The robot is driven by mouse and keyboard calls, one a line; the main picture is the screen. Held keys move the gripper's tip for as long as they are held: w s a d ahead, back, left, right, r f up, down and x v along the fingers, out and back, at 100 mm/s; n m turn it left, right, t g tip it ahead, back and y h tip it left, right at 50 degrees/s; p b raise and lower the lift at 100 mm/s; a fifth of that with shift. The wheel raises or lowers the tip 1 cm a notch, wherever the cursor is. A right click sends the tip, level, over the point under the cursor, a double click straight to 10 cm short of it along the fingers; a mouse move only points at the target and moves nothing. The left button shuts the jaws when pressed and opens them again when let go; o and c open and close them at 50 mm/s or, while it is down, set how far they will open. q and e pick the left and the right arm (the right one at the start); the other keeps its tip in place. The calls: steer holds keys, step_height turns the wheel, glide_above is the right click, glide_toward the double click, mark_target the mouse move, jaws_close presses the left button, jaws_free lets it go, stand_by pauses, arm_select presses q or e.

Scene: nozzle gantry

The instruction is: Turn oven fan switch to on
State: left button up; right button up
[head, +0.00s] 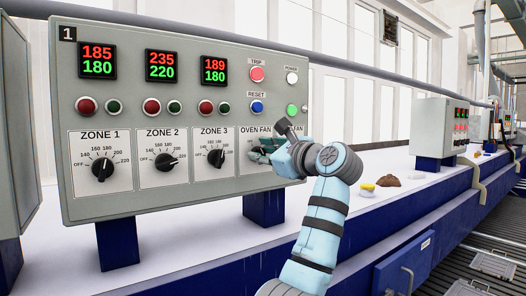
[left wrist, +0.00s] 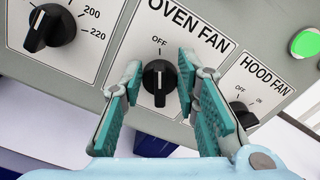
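The oven fan switch (left wrist: 159,84) is a black rotary knob on a white plate labelled OVEN FAN, with OFF printed above it. Its pale mark lies in line with OFF; its other label is hidden behind a finger. My left gripper (left wrist: 160,76) is open, with one teal finger on each side of the knob. Gaps show between the knob and the fingers, so it is not gripped. In the head view my left gripper (head: 270,150) covers most of the oven fan plate (head: 255,134). My right gripper is in neither view.
The hood fan knob (left wrist: 244,115) sits close to the right finger. Zone knobs, such as the zone 3 knob (head: 216,157), lie to the left on the grey panel (head: 130,108). Buttons, including a blue reset button (head: 257,106), are above. A second control box (head: 440,130) stands farther right.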

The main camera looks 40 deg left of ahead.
arm_select(q)
steer(key=shift+r, duration=0.1)
steer(key=shift+c, duration=0.4)
steer(key=shift+w+r+m+p, duration=0.1)
steer(key=shift+r+m+p, duration=0.05)
steer(key=shift+m+p, duration=0.65)
steer(key=m+p, duration=0.1)
steer(key=m, duration=0.2)
steer(key=shift+w+d+r+p, duration=0.1)
steer(key=shift+w+p, duration=0.05)
steer(key=shift+p, duration=0.2)
steer(key=m, duration=0.3)
steer(key=shift+w, duration=0.2)
jaws_close()
steer(key=m, duration=0.4)
steer(key=shift+w+d, duration=0.1)
steer(key=shift+w, duration=0.1)
steer(key=shift+f+m, duration=0.2)
steer(key=shift+m, duration=0.1)
